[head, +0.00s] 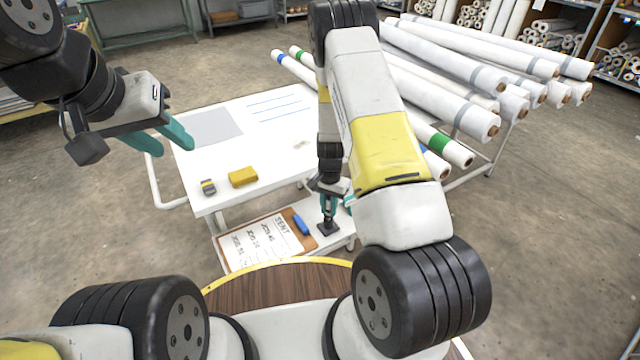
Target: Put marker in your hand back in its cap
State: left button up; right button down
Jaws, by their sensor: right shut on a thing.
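My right gripper (328,212) points down over the lower shelf of the white table, its teal fingers shut on a thin thing that I take for the marker, mostly hidden by the fingers. Directly below the fingertips is a small dark block (327,229) on the shelf; I cannot tell whether it holds the cap or whether the marker touches it. A short blue cylinder (301,225) lies on the clipboard (262,240) just left of the gripper; I cannot tell what it is. My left gripper (172,150) is open and empty in the air left of the table.
The white table (225,195) carries a yellow block (242,177), a small grey-and-yellow item (208,187) and a grey sheet (205,128). Long white rolls (440,100) lie on a rack at the right, near my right arm. The tabletop's middle is mostly clear.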

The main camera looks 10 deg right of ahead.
jog(key=shift+f, duration=0.7)
jog(key=c, duration=1.2)
grip_release()
